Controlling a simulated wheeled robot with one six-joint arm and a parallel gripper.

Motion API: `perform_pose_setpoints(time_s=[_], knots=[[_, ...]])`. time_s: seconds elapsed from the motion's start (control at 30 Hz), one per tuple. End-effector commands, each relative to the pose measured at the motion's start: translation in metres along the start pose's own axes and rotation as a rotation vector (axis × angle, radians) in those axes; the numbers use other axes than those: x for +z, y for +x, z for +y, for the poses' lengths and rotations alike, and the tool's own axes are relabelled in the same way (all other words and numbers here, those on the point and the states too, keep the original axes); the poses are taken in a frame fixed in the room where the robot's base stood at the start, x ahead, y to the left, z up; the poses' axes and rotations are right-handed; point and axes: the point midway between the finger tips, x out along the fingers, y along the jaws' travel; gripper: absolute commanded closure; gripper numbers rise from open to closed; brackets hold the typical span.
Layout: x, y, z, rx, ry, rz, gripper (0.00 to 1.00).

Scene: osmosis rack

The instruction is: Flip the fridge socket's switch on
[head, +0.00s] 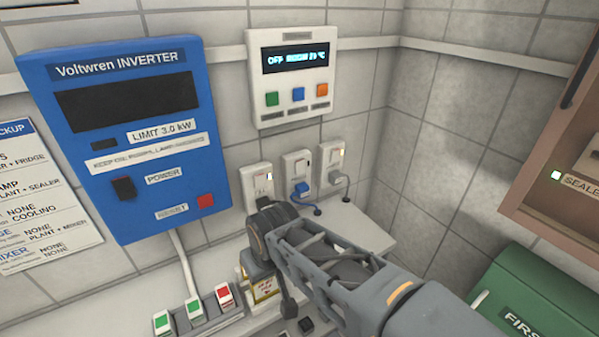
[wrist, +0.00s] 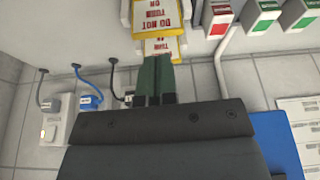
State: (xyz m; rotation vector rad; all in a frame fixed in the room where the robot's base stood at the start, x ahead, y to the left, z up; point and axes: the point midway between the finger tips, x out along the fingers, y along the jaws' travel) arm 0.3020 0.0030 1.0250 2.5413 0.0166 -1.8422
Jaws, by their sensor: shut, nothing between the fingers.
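Three white wall sockets with switches sit in a row in the head view: a left one (head: 257,181), a middle one (head: 296,164) with a blue plug (head: 300,190), and a right one (head: 331,157) with a grey plug (head: 337,178). I cannot read which is the fridge's. In the wrist view, turned over, the grey-plug socket (wrist: 55,125) shows a glowing orange spot, and the blue plug (wrist: 90,100) is beside it. My gripper (wrist: 155,62) is shut and empty, its green fingers in front of the yellow-edged sign. My arm hides part of the socket area in the head view.
A blue inverter (head: 105,200) and a display panel (head: 290,105) hang on the wall. A yellow-edged sign (wrist: 165,15) stands by a strip with red and green switches (head: 195,310). A green box (head: 545,290) and a brown cabinet (head: 545,170) are at the right.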

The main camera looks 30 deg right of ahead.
Motion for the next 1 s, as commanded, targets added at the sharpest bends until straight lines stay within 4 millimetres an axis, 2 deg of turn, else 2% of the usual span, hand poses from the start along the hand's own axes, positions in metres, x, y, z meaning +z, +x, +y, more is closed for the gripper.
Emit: perform_pose_setpoints(time_s=[0.17, 0.27, 0.37, 0.5, 0.6, 0.7, 0.83, 1.0], knots=[[-0.009, -0.004, 0.007, -0.014, 0.085, 0.006, 1.00], [-0.031, -0.012, 0.022, -0.051, 0.287, 0.029, 1.00], [-0.061, -0.024, 0.054, -0.104, 0.580, 0.073, 1.00], [-0.096, -0.042, 0.114, -0.180, 0.983, 0.165, 1.00], [-0.111, -0.054, 0.158, -0.229, 1.223, 0.237, 1.00], [-0.118, -0.065, 0.196, -0.269, 1.407, 0.300, 1.00], [-0.120, -0.074, 0.228, -0.304, 1.548, 0.357, 1.00], [-0.120, -0.078, 0.240, -0.320, 1.605, 0.381, 1.00]])
